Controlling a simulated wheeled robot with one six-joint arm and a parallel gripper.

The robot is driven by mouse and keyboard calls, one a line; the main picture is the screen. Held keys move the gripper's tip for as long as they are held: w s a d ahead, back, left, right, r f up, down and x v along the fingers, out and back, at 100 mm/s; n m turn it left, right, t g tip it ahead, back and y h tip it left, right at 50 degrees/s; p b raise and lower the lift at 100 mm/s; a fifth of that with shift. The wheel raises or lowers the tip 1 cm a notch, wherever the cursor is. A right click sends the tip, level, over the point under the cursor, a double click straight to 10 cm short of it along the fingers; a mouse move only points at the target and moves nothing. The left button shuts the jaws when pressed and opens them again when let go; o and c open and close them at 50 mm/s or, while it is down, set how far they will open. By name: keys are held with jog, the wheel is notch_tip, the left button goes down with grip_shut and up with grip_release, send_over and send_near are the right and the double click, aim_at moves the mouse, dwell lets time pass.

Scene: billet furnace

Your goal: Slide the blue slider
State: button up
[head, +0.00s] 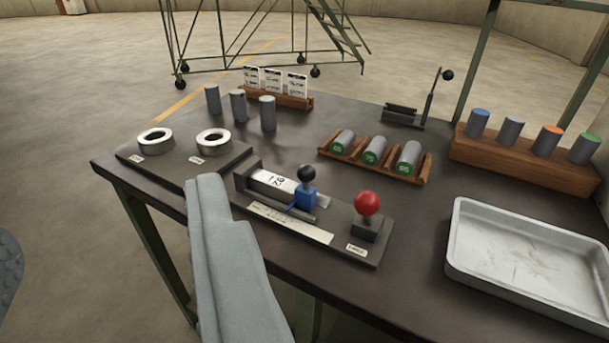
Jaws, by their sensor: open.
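The blue slider (305,196) is a small blue block with a black ball knob on top. It sits on a dark gauge fixture (340,242) near the table's front, toward the right part of its track. A white numbered label lies left of it, and a printed scale strip (290,222) runs along the front. A red ball knob (367,204) stands at the fixture's right end. My gripper (208,190) shows as one long grey finger, left of and in front of the slider and apart from it in the picture. The other finger is not visible. Nothing shows held.
Two metal rings on a dark plate (205,180) lie at left. Behind are grey cylinders (239,105), a card holder (285,98), a wooden rack of labelled cylinders (375,162) and a wooden block (525,165). A metal tray (530,262) lies at right.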

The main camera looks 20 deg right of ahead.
dwell(0.5)
jog(key=m+g+y, duration=0.2)
jog(key=m+g, duration=0.6)
jog(key=g, duration=0.8)
send_over(308, 166)
jog(key=s+d, duration=0.2)
jog(key=x, duration=1.3)
jog(key=d+x, duration=0.1)
jog(key=x, duration=0.5)
jog(key=shift+f, duration=0.2)
